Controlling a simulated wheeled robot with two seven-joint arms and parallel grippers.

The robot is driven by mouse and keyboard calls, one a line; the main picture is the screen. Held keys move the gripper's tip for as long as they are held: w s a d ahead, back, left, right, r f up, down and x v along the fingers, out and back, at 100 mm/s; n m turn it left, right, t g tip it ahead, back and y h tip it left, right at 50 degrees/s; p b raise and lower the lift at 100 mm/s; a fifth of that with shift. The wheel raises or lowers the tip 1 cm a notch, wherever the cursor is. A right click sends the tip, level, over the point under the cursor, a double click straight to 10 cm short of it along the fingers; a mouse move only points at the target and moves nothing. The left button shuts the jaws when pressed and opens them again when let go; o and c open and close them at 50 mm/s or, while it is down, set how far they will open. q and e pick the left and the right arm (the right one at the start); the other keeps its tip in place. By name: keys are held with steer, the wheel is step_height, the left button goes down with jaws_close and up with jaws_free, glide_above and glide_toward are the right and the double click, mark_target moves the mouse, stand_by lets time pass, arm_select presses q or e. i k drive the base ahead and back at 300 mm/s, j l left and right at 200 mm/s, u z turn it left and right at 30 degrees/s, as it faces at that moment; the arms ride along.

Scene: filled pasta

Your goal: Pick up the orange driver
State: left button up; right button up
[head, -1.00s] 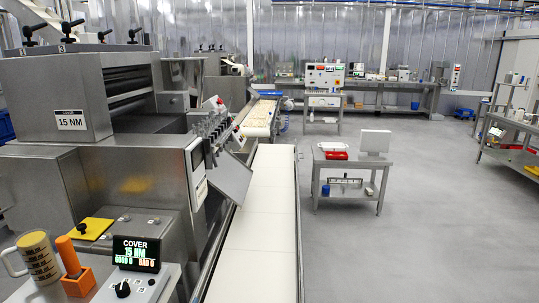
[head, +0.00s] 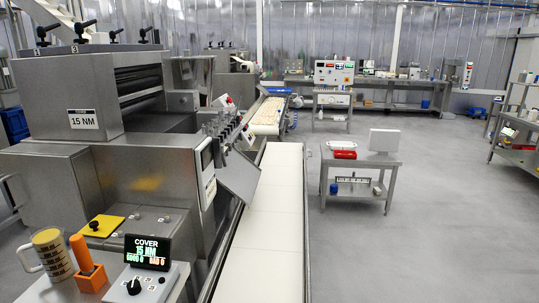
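The orange driver (head: 82,254) stands upright, slightly tilted, in an orange block holder (head: 91,278) at the lower left of the head view. It is on a small grey bench (head: 180,290) in front of the large steel machine. Neither of my grippers shows in the view.
The steel machine (head: 55,170), labelled 15 NM, rises behind the bench. Open grey floor (head: 440,230) lies right of the conveyor, past a small steel table (head: 360,162).

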mark_target(77, 243)
steer(key=u, duration=1.3)
steer(key=k+l+u, duration=0.1)
steer(key=l, duration=0.3)
steer(key=k+l+u, duration=0.1)
steer(key=l, duration=0.3)
steer(key=k+l+u, duration=0.1)
steer(key=l, duration=0.3)
steer(key=k+l, duration=0.25)
steer(key=k+l+u, duration=0.15)
steer(key=l, duration=0.35)
steer(key=k+l+u, duration=0.1)
steer(key=l, duration=0.25)
steer(key=i+j+z, duration=0.25)
steer(key=i+j, duration=0.15)
steer(key=j, duration=0.2)
steer(key=i+j+z, duration=0.1)
steer(key=j, duration=0.25)
steer(key=i+j+z, duration=0.25)
steer(key=i+j, duration=0.15)
steer(key=j, duration=0.3)
steer(key=i+j+z, duration=0.15)
steer(key=j, duration=0.2)
steer(key=i+j+z, duration=0.1)
steer(key=j, duration=0.3)
steer(key=i+j+z, duration=0.15)
steer(key=j, duration=0.25)
